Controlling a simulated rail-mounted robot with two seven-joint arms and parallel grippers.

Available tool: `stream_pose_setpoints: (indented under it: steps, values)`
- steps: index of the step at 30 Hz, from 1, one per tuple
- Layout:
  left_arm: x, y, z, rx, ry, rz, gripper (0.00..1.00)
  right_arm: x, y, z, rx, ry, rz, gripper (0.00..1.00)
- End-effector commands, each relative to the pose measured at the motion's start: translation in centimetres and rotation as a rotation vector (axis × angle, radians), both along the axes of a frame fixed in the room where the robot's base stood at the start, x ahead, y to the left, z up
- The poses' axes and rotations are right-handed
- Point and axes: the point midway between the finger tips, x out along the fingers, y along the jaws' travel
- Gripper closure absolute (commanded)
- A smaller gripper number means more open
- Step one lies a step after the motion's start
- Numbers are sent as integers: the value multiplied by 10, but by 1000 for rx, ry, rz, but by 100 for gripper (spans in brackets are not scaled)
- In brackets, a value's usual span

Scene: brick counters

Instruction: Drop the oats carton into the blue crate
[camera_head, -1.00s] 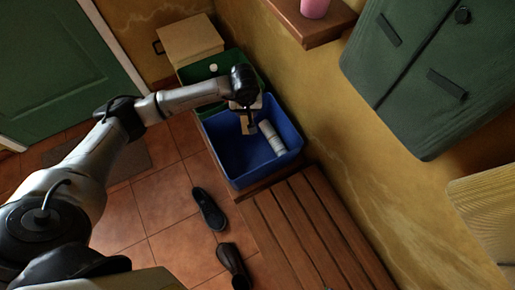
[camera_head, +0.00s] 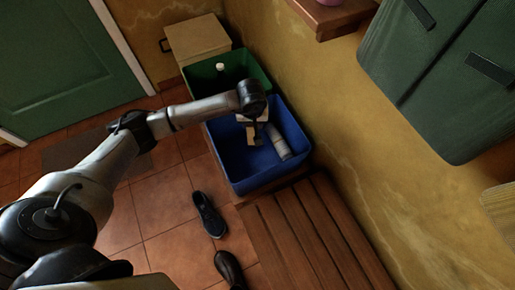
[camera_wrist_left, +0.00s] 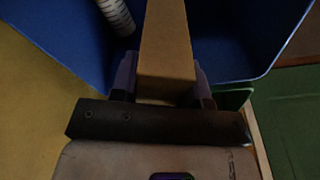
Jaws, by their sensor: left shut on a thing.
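The oats carton, a plain tan box (camera_wrist_left: 167,45), is held between the two fingers of my left gripper (camera_wrist_left: 164,78) in the left wrist view. The blue crate (camera_head: 238,166) stands on a low wooden bench or platform in the middle of the head view. My left gripper (camera_head: 253,130) is over the crate's opening, pointing down into it. The carton is small and partly hidden by the wrist in the head view. I cannot tell whether it touches the crate. My right gripper is not in view.
A pale ribbed cylinder (camera_head: 279,143) lies in the blue crate beside the gripper. A green crate (camera_head: 253,68) with a small white thing stands behind it, then a tan box (camera_head: 197,40). A slatted bench (camera_head: 310,230) is in front. Dark shoes (camera_head: 209,214) lie on the tiles.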

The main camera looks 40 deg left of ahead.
Motion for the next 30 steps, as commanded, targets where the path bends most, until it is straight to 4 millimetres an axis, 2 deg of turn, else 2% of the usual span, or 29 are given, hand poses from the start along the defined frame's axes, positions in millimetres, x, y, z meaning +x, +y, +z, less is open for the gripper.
stream_pose_setpoints:
  steps: [6,7,15,23,26,30]
  values:
    - [0,0,0,0,0,0,81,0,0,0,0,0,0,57]
    - [0,0,0,0,0,0,55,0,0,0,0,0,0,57]
    - [0,0,0,0,0,-1,29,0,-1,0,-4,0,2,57]
    - [0,0,1,0,0,-1,28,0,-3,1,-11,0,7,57]
    - [0,0,9,0,-1,-1,28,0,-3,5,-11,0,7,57]
    - [-2,-1,32,1,-3,-2,28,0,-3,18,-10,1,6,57]
